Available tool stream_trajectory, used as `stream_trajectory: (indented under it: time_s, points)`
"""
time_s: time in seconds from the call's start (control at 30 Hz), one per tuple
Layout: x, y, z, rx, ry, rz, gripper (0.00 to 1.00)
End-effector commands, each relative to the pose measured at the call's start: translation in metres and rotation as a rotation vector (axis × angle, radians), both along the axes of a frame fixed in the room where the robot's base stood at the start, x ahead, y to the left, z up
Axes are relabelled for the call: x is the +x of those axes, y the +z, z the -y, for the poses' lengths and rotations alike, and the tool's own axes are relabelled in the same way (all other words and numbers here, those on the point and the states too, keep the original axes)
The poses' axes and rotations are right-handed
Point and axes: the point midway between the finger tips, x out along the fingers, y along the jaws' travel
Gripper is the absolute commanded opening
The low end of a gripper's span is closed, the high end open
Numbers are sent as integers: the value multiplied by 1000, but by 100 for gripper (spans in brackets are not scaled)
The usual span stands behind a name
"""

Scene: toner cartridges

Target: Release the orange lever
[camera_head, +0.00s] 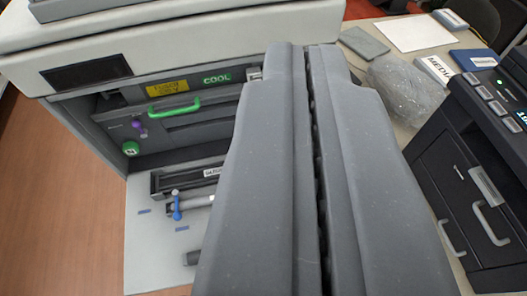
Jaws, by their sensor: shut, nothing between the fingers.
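My gripper (304,52) fills the middle of the view, its two long grey fingers side by side with only a thin dark seam between them. It is shut and empty. Its tips overlap the right side of the open printer bay (180,151); I cannot tell whether they touch anything. No orange lever shows in this view; the fingers hide part of the bay. In the bay I see a green handle (173,107), a purple knob (140,124), a green round knob (131,148) and a yellow label (173,86) beside a green "COOL" sign (216,78).
A blue-ended lever (177,204) and dark rails lie low on the white surface (150,250) at left. A dark machine with handles (490,222) stands at right. A clear plastic bag (408,92) lies behind the fingers. Brown floor is open at far left.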

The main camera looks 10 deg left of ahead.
Motion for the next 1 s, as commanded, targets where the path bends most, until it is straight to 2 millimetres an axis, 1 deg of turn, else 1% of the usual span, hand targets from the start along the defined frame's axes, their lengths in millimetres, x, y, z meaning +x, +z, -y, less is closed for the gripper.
stream_trajectory:
  time_s: [0.17, 0.23, 0.3, 0.37, 0.47, 0.5, 0.57, 0.6, 0.67, 0.7, 0.8, 0.9, 1.0]
  points:
    - [1, -1, 0, 1, 0, -2, 0]
    - [5, -5, -1, 3, -4, -12, 0]
    - [15, -18, -5, 11, -14, -39, 0]
    - [30, -38, -16, 20, -31, -78, 0]
    - [59, -85, -29, 44, -72, -164, 0]
    - [72, -108, -34, 55, -93, -205, 0]
    - [90, -143, -41, 69, -127, -263, 0]
    - [100, -168, -45, 76, -153, -300, 0]
    - [113, -202, -51, 86, -190, -351, 0]
    - [121, -225, -55, 91, -215, -382, 0]
    - [133, -275, -62, 98, -273, -445, 0]
    - [140, -314, -67, 101, -320, -491, 0]
    - [143, -338, -70, 103, -352, -517, 0]
